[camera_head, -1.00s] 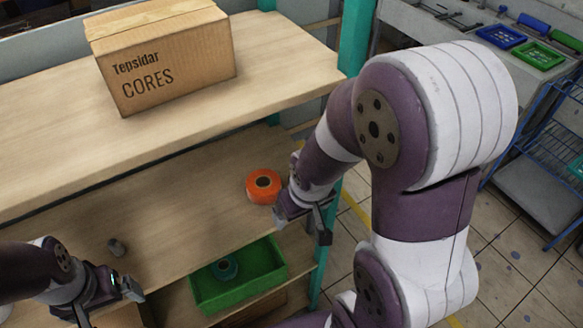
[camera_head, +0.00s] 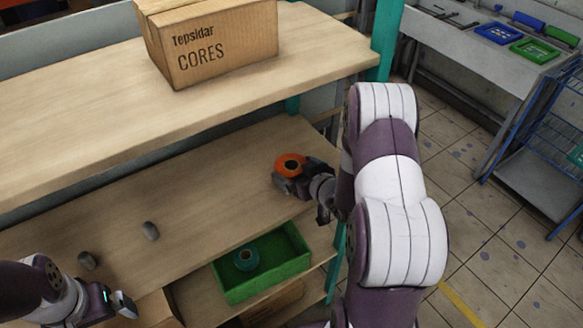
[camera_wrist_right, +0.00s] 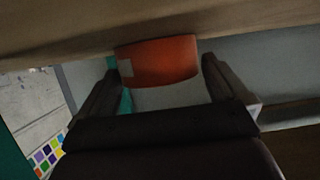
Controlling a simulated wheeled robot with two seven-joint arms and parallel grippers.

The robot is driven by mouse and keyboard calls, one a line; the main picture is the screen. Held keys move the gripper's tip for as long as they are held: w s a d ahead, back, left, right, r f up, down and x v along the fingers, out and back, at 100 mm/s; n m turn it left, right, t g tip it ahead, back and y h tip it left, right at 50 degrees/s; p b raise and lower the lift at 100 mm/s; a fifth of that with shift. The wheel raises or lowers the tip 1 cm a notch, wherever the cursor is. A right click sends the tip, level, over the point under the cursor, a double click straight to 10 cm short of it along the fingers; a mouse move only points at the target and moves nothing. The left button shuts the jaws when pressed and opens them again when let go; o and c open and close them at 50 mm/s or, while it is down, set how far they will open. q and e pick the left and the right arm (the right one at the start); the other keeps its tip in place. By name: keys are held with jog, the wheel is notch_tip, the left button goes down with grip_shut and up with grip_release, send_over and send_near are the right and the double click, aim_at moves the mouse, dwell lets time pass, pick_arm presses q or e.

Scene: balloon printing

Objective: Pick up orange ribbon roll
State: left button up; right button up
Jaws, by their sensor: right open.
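The orange ribbon roll (camera_head: 290,164) sits on the middle shelf (camera_head: 200,200), near its right end. My right gripper (camera_head: 289,178) is open at the roll. In the right wrist view the roll (camera_wrist_right: 158,62) shows between the two spread fingers of the right gripper (camera_wrist_right: 160,75), near their tips. I cannot tell whether the fingers touch it. My left gripper (camera_head: 122,304) is at the lower left, far from the roll; I cannot make out its jaw opening.
A cardboard box (camera_head: 215,48) stands on the upper shelf (camera_head: 90,120), which overhangs the back of the middle shelf. Below is a green bin (camera_head: 296,262) with a teal roll (camera_head: 246,258). A teal post (camera_head: 388,40) stands at right.

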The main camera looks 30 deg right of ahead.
jog(key=shift+x, duration=1.5)
jog(key=shift+s, duration=0.15)
jog(key=c, duration=0.7)
notch_tip(320, 180, up, 10)
